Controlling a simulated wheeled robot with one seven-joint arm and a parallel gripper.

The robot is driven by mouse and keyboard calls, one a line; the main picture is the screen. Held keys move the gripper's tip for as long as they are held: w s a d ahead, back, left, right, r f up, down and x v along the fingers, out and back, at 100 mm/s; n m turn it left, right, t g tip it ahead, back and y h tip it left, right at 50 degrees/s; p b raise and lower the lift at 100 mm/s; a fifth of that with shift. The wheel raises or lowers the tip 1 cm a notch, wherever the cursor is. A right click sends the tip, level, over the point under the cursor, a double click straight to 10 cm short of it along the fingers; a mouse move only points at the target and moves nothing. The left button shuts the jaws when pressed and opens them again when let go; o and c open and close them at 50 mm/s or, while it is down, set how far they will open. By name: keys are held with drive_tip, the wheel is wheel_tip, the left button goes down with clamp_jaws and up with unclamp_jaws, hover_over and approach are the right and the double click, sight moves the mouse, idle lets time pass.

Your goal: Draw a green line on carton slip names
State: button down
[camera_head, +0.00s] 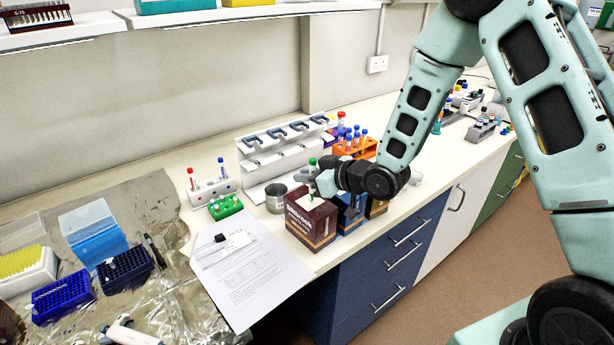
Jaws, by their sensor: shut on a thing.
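A dark brown carton (310,223) stands upright on the bench near its front edge. A small pale slip (304,203) lies on its top, with a small green mark or tip at the slip, too small to tell which. My gripper (318,181) is just above this carton, coming from the right. It is shut on an upright marker with a green end (312,161). Whether the marker's lower end touches the slip cannot be told. Part of the carton top is hidden by the gripper.
A blue carton (350,219) and another carton (377,207) stand to the right under my arm. A metal cup (276,200), a green tube rack (226,207) and a pipette stand (262,170) are behind and left. A printed sheet (250,277) lies left of the brown carton.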

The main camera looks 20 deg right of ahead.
drive_tip(key=shift+r, duration=0.1)
wheel_tip(320, 180, up, 5)
drive_tip(key=p, duration=0.3)
idle(0.4)
